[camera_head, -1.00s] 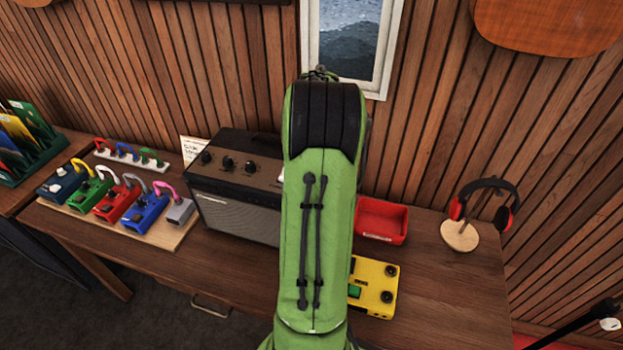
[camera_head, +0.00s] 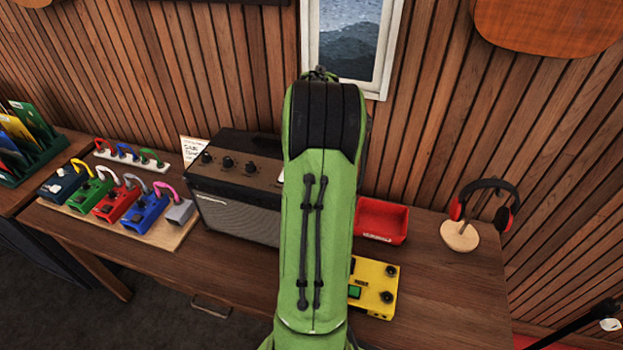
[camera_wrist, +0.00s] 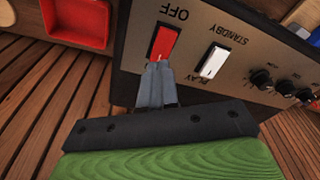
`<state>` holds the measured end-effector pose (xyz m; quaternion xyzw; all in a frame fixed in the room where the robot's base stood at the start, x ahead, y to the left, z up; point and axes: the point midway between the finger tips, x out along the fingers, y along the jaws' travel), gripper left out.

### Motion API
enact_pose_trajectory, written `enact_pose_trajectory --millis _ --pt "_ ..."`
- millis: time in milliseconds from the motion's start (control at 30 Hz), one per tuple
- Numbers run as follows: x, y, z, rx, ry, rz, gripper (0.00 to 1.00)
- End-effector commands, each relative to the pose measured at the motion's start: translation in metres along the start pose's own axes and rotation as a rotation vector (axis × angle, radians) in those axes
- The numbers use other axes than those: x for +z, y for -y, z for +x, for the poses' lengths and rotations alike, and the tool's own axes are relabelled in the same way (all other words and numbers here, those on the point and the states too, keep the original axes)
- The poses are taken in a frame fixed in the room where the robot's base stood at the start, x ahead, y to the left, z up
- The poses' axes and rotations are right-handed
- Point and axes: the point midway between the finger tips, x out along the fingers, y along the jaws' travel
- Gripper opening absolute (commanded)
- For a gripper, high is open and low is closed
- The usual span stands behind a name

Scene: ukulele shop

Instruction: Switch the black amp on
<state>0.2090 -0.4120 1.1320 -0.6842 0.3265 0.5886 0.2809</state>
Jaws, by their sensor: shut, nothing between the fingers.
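The black amp (camera_head: 235,190) stands on the wooden desk, its right part hidden behind my green arm in the head view. In the wrist view the amp's panel (camera_wrist: 240,60) appears upside down. It carries a red rocker switch (camera_wrist: 164,42) beside the word OFF and a white switch (camera_wrist: 213,62) between STANDBY and PLAY. Several black knobs (camera_wrist: 262,79) sit further right. My gripper (camera_wrist: 156,66) is shut and empty. Its fingertips are at the lower edge of the red switch; I cannot tell whether they touch it. The gripper is hidden in the head view.
A red tray (camera_head: 381,221) and a yellow pedal (camera_head: 373,288) are right of my arm. A headphone stand (camera_head: 460,235) is further right. Several colored pedals (camera_head: 115,203) sit on a board left of the amp. The desk front is mostly clear.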

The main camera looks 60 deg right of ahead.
Motion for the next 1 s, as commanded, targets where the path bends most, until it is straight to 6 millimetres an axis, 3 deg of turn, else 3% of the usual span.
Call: enact_pose_trajectory --millis 1000 --pt "0.0014 -0.0001 0.0089 0.0 0.0 0.0 0.0"
